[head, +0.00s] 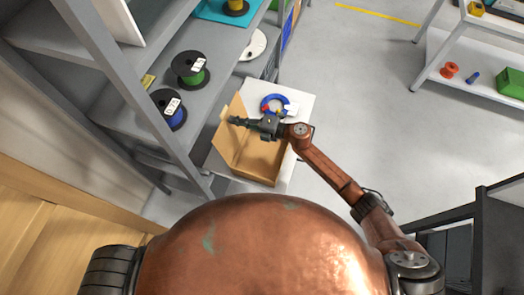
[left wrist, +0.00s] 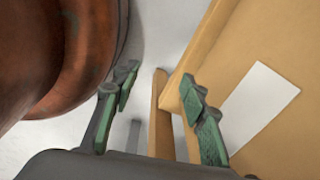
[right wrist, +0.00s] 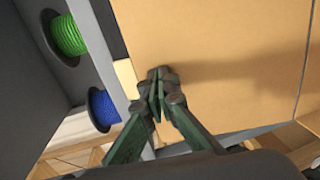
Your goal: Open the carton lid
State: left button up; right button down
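The tan cardboard carton (head: 262,172) stands on a white surface in the middle of the head view. Its lid panel (head: 229,142) is raised and tilted along the carton's left side, and the carton's brown inside partly shows. My right gripper (head: 233,120) reaches over the carton to the raised panel. In the right wrist view its fingertips (right wrist: 160,75) are together in front of a broad tan cardboard face (right wrist: 215,50); no cardboard shows clearly between them. My left gripper (left wrist: 158,90) is open and empty, low beside my copper body; it is out of the head view.
A blue ring-shaped item (head: 274,101) lies on the white surface behind the carton. A grey shelf at left holds a green cable reel (head: 190,70) and a blue one (head: 169,109). A wooden panel with a white label (left wrist: 260,105) is close to my left gripper.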

pick_arm(q)
jog(key=shift+w+f, duration=0.1)
jog(key=shift+w, duration=0.25)
pick_arm(e)
jog(key=shift+w+a, duration=0.1)
jog(key=shift+a, duration=0.3)
pick_arm(q)
jog(key=r+p, duration=0.2)
jog(key=shift+w+r, duration=0.3)
jog(key=shift+w, duration=0.05)
pick_arm(e)
jog(key=v, duration=0.8)
pick_arm(q)
jog(key=shift+s, duration=0.1)
